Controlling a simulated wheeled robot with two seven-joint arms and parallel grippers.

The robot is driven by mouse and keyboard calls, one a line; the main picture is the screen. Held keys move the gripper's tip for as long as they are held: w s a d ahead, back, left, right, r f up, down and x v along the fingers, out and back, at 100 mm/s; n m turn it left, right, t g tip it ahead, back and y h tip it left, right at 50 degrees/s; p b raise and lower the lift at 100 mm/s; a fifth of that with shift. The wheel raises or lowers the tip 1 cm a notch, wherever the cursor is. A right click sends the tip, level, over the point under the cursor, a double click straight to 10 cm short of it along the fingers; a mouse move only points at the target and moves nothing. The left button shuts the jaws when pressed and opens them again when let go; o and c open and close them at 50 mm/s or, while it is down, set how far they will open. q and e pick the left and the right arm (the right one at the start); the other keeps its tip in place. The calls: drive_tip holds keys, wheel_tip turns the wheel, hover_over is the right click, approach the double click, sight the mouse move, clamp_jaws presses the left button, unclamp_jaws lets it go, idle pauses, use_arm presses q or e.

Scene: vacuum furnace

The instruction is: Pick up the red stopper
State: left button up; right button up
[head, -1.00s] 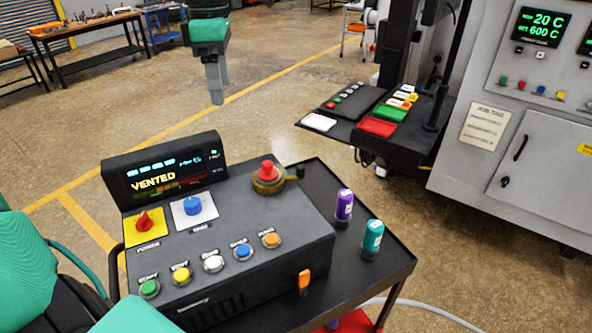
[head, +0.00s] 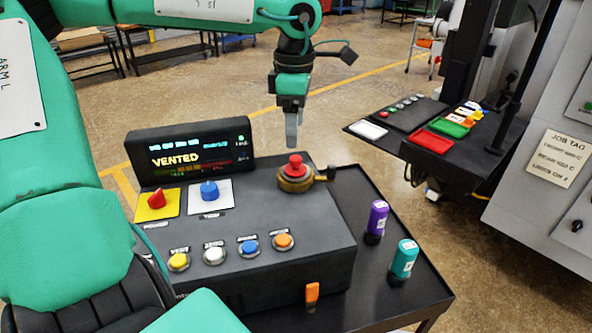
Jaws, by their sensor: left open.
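The red stopper (head: 295,164) sits upright in a round brass fitting (head: 295,181) at the back right corner of the dark control console (head: 245,210). My left gripper (head: 292,140) points down just above and behind the stopper in the head view. It is open and empty, seen side-on, and looks apart from the stopper. My left arm comes in from the left and across the top. My right gripper is not in view.
The console's display (head: 190,152) reads VENTED. Red (head: 157,199) and blue (head: 209,191) knobs and several push buttons are on its top. Purple (head: 376,220) and teal (head: 403,260) cylinders stand on the cart to the right.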

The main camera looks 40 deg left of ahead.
sight(296, 158)
use_arm(q)
drive_tip(key=f, duration=0.3)
drive_tip(key=shift+w+d, duration=0.1)
drive_tip(key=shift+w, duration=0.1)
drive_tip(key=shift+f+p, duration=0.15)
drive_tip(key=shift+p, duration=0.25)
drive_tip(key=f, duration=0.1)
drive_tip(key=f+p, duration=0.2)
drive_tip(key=f, duration=0.1)
drive_tip(key=shift+s, duration=0.3)
drive_tip(key=shift+d+f, duration=0.1)
drive_tip(key=shift+f, duration=0.3)
drive_tip(key=shift+c, duration=0.5)
drive_tip(key=c, duration=1.1)
